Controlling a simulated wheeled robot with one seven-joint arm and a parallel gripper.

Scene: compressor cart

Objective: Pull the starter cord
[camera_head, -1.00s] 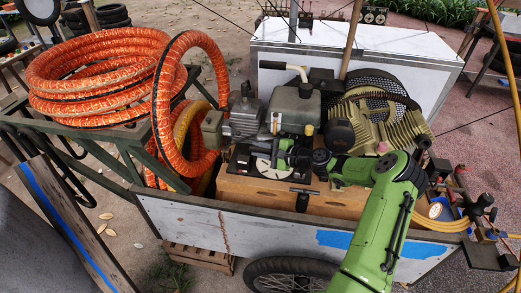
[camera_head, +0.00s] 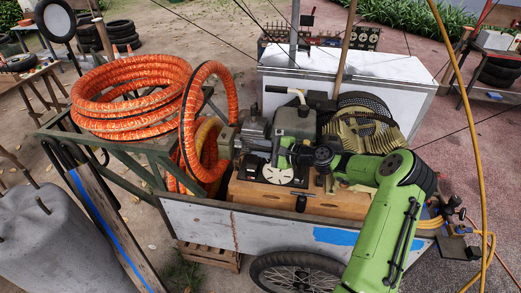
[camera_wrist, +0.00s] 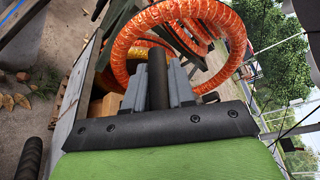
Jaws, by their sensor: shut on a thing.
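The compressor's grey engine (camera_head: 295,122) stands on a wooden box in the cart. In the head view my gripper (camera_head: 279,152) is beside the engine's front, above a pale round disc (camera_head: 278,174). In the wrist view my gripper (camera_wrist: 158,88) has its two grey fingers closed around an upright black handle (camera_wrist: 157,72). I take it for the starter cord's handle, but I see no cord. The handle is too small and covered to make out clearly in the head view.
Orange hose coils (camera_head: 130,95) lie at the cart's left, with one loop close to the engine. A finned pump and its mesh guard (camera_head: 365,125) stand right of the engine. A white chest (camera_head: 410,85) is behind. The cart's side board (camera_head: 200,222) runs along the front.

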